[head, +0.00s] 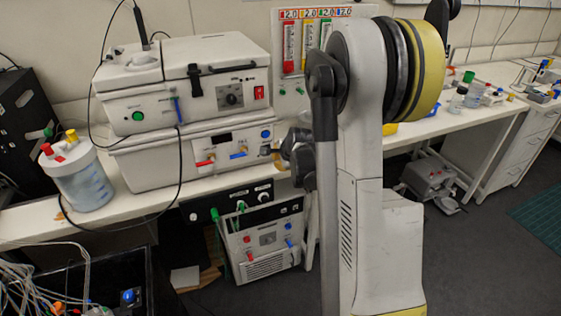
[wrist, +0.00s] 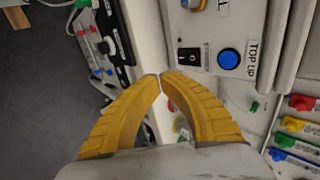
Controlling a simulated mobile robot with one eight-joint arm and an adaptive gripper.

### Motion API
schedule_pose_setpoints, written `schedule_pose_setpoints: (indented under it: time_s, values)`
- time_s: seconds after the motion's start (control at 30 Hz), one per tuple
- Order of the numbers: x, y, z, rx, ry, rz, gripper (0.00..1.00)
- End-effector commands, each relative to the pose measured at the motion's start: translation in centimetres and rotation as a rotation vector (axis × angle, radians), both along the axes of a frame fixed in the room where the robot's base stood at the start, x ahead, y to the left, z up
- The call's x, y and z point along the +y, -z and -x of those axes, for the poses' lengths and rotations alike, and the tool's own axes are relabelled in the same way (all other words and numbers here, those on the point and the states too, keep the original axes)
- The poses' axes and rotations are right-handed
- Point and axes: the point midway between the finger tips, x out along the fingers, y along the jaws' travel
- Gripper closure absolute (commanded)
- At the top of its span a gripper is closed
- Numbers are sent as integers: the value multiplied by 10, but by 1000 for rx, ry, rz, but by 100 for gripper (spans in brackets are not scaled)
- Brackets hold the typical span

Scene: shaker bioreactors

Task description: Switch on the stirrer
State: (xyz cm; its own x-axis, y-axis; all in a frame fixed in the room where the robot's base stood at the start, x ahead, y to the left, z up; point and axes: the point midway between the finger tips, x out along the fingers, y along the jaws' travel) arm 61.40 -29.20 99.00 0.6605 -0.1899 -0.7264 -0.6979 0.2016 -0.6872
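No label reading "stirrer" is legible, so I cannot tell which device it is. An upper white box (head: 190,85) has a dark dial (head: 231,95), a red switch (head: 258,93) and a green button (head: 138,116). Below it a white unit (head: 150,165) has a blue button (head: 266,133). In the wrist view, a blue button (wrist: 229,59) marked "TOP UP" and a small black switch (wrist: 188,57) sit on a white panel ahead of my gripper. My gripper (wrist: 161,75) has its yellow fingertips together, apparently empty; in the head view its fingers are mostly hidden.
A white-lidded vessel (head: 84,178) stands at the bench's left. Under the bench is a white unit with red and blue knobs (head: 265,240). Coloured flowmeters (head: 308,40) hang behind my arm. A dark box (head: 120,275) with wiring is front left.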

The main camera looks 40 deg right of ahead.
Motion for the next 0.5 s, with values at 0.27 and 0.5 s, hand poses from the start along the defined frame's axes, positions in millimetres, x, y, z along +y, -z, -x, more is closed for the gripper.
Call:
schedule_pose_setpoints:
  time_s: [0.27, 0.5]
  values:
    - [-12, 31, -41, 0, -1, 1, 100]
    - [-17, 32, -61, 0, -1, 1, 100]
